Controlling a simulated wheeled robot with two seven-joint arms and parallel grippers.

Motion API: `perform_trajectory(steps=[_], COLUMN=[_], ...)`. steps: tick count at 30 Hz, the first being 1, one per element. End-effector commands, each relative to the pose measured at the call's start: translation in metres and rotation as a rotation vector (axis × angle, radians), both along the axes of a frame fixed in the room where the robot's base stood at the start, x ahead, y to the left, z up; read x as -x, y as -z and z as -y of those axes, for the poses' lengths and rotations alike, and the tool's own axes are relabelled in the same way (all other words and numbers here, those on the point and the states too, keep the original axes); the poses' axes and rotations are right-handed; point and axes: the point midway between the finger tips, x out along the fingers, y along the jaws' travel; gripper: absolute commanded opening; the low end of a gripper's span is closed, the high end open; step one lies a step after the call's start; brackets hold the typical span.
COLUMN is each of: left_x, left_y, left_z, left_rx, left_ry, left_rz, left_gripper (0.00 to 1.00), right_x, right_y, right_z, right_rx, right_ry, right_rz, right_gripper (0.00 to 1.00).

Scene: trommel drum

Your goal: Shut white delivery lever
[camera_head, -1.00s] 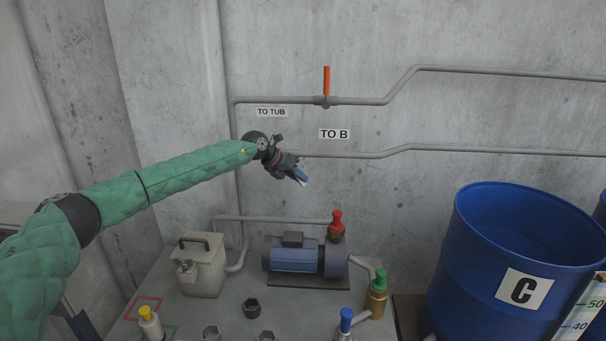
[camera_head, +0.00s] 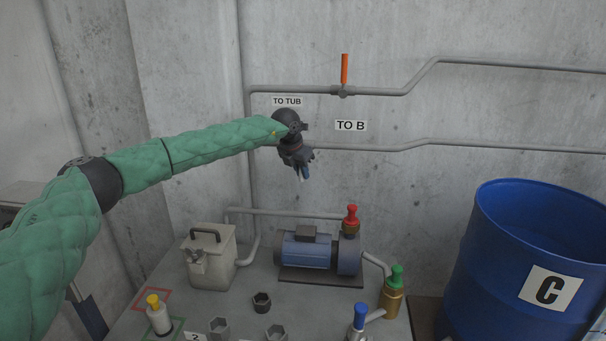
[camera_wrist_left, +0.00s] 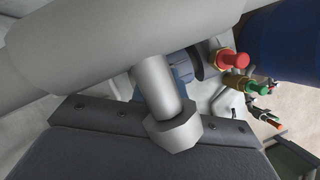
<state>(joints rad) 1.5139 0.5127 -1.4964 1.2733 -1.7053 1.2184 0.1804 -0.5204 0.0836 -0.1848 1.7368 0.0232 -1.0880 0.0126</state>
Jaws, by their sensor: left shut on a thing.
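My left gripper (camera_head: 303,172) is in front of the lower wall pipe (camera_head: 400,149), left of and below the TO B sign (camera_head: 351,125). It points down and is shut. The white delivery lever cannot be picked out in the head view; the gripper covers that part of the pipe. In the left wrist view a thick grey pipe (camera_wrist_left: 110,40) crosses close by. A grey stem with a hexagonal end (camera_wrist_left: 172,130) sticks out from it, just above the dark gripper body (camera_wrist_left: 150,158). The grip itself is hidden. My right gripper is not in view.
An orange lever (camera_head: 344,69) stands upright on the upper pipe, by the TO TUB sign (camera_head: 287,101). Below are a blue pump (camera_head: 305,250), red (camera_head: 351,215) and green (camera_head: 396,276) valves and a grey canister (camera_head: 210,258). Blue drum C (camera_head: 490,250) stands right.

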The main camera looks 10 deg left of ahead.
Motion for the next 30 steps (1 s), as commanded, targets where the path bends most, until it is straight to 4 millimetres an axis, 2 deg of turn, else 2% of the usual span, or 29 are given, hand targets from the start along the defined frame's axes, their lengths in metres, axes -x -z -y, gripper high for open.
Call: perform_trajectory(steps=[13, 14, 16, 30], left_x=[-0.0002, -0.0001, -0.0002, 0.0022], left_y=[0.0012, 0.0013, 0.0012, -0.0052], left_z=[-0.0025, -0.0026, -0.0023, -0.0027], left_rx=[-0.012, -0.012, -0.011, -0.009], left_ry=[0.000, 0.000, 0.000, 0.001], left_rz=[0.000, 0.000, -0.001, 0.000], left_gripper=[0.00, 0.22, 0.36, 0.38], right_x=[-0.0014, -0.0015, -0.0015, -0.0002], right_y=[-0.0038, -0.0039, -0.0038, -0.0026], right_z=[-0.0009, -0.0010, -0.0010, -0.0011], right_rx=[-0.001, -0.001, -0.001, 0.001], right_ry=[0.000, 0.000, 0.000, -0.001], right_rz=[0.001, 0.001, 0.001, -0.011], right_gripper=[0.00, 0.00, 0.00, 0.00])
